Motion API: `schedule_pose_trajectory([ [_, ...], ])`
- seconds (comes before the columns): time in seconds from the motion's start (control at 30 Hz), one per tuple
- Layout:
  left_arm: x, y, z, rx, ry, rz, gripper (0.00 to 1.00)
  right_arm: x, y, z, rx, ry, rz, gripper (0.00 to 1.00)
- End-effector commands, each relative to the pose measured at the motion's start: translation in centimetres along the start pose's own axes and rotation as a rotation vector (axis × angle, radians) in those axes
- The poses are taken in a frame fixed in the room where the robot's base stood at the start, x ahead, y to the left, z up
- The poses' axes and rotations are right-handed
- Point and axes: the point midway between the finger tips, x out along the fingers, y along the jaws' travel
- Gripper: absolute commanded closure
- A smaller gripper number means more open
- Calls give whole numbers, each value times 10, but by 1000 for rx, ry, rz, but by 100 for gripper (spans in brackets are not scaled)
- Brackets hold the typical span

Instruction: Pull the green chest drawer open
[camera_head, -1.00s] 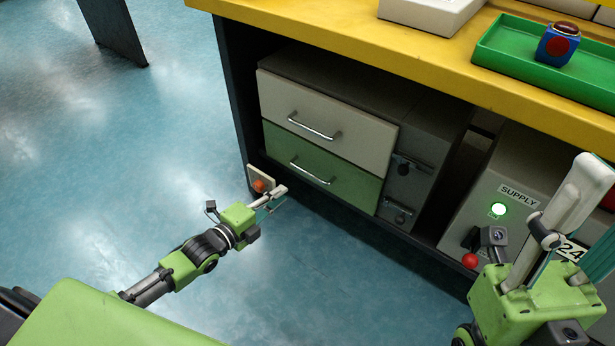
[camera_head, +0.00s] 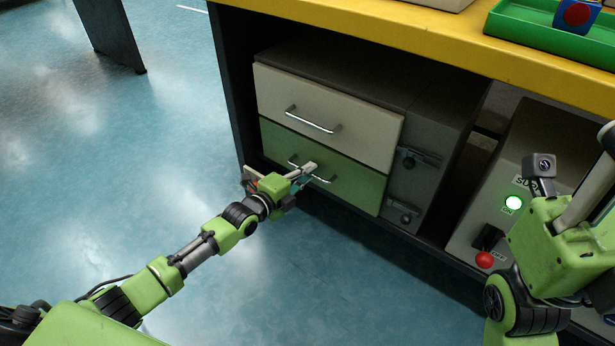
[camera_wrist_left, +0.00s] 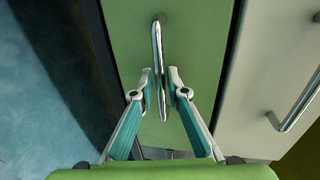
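The green drawer (camera_head: 345,182) is the lower front in the chest under the bench and sits closed. Its curved metal handle (camera_head: 322,179) also shows in the left wrist view (camera_wrist_left: 157,50), running upright in that picture. My left gripper (camera_head: 309,172) is at the drawer front. In the left wrist view its two fingertips (camera_wrist_left: 160,80) are apart, one on each side of the handle, with a small gap visible between them. Whether a finger touches the handle, I cannot tell. My right arm is at the right edge in the head view; its fingers are not clearly visible.
A cream drawer (camera_head: 325,115) with its own handle is above the green one. A dark cabinet (camera_head: 425,165) with latches stands to its right, then a supply box (camera_head: 512,185) with a lit green button. The yellow bench top (camera_head: 400,50) overhangs. Floor in front is open.

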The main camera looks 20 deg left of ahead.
Motion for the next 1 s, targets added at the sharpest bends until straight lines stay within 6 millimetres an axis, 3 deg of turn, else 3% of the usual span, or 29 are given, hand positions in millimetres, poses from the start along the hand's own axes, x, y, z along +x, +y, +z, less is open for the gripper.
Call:
schedule_pose_trajectory([
  [0.3, 2, 0, 0, 1, 0, 0, 86, 2, 0, -1, -1, 6, -2, 60],
  [0.37, 2, 0, 0, 1, 0, 0, 99, 2, 0, -1, -1, 6, -2, 60],
  [0.67, 0, 0, 0, 1, 0, 1, 100, 4, 0, -1, 0, 8, -2, 60],
  [0.77, -6, 0, 0, 2, 0, 3, 100, 8, 0, -2, 0, 12, -1, 60],
  [1.0, -42, 4, 0, 2, 1, 8, 100, -9, 5, 8, 12, -97, 37, 60],
])
